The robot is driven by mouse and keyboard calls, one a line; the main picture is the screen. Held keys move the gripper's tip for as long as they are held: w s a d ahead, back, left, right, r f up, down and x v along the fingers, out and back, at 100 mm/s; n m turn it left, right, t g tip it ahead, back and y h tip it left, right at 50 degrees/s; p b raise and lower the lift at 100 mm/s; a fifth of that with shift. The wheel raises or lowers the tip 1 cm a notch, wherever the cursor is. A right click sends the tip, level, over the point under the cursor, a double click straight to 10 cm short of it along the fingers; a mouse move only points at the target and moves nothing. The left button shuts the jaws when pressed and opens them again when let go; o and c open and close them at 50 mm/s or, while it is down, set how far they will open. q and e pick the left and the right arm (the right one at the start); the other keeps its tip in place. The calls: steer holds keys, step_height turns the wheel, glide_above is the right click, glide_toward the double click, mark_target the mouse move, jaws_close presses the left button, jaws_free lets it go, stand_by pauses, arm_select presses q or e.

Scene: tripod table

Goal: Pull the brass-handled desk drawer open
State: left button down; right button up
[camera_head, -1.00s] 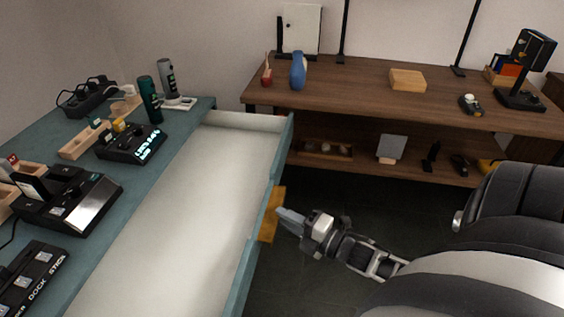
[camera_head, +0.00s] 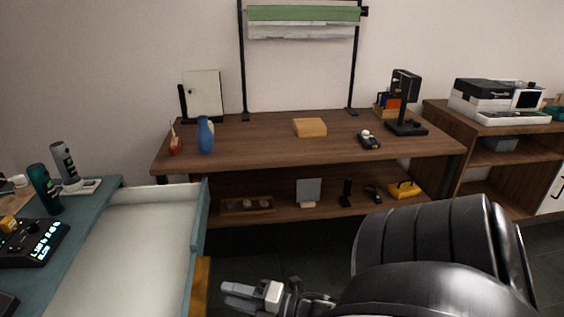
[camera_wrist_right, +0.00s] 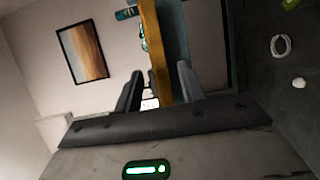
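The desk drawer (camera_head: 133,245) is pulled far out from the teal desk (camera_head: 98,196); its pale inside shows, empty where visible. The brass handle (camera_head: 201,287) is on the drawer's front, at the bottom of the head view. My right gripper (camera_head: 228,290) is just right of the handle, with a small gap between them. In the right wrist view the brass handle (camera_wrist_right: 160,50) runs between and beyond the two spread fingers (camera_wrist_right: 160,88). The right gripper looks open and empty. My left gripper is in neither view.
A wooden table (camera_head: 270,140) with a lower shelf stands beyond the drawer, holding a blue vase (camera_head: 205,135) and a wooden block (camera_head: 310,127). A printer (camera_head: 495,100) stands on a cabinet at right. Dark floor lies between drawer and table.

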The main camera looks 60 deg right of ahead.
steer(key=v, duration=1.1)
steer(key=shift+s, duration=0.3)
steer(key=shift+f, duration=0.1)
